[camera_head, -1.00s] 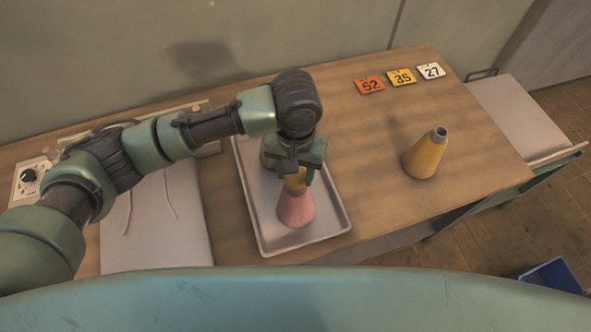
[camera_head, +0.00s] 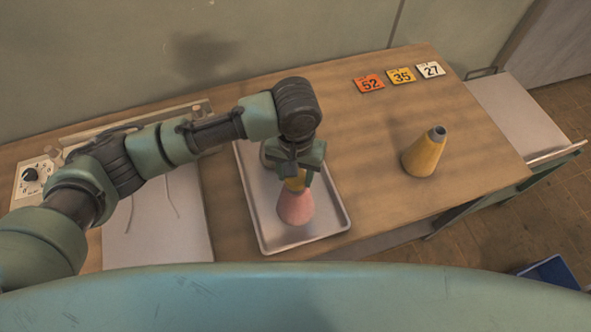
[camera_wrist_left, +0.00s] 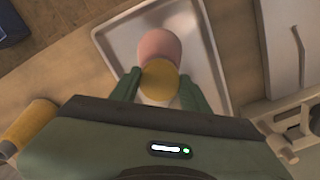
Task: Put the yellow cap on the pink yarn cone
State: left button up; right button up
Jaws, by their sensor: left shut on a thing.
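The pink yarn cone (camera_head: 296,207) stands upright on a metal tray (camera_head: 262,226). The yellow cap (camera_head: 296,184) is at the top of the cone, between the fingers of my left gripper (camera_head: 296,176). In the left wrist view, the gripper (camera_wrist_left: 158,88) is shut on the cap (camera_wrist_left: 160,78), with the pink cone (camera_wrist_left: 158,45) just beyond it. The gripper hides the cap's upper part in the head view. I cannot tell whether the cap rests on the cone or is held just over it. My right gripper is not in view.
A yellow yarn cone (camera_head: 424,155) stands on the wooden table (camera_head: 380,190) to the right. Number tags 52 (camera_head: 369,84), 35 (camera_head: 401,76) and 27 (camera_head: 431,69) lie at the back. A white board (camera_head: 155,230) is left of the tray. A blue bin (camera_head: 556,272) is at the lower right.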

pick_arm(q)
jog(key=shift+f, duration=0.9)
jog(key=o, duration=1.4)
jog(key=shift+r, duration=0.45)
notch_tip(320, 180, up, 7)
jog(key=shift+f+b, duration=0.1)
jog(key=shift+b, duration=1)
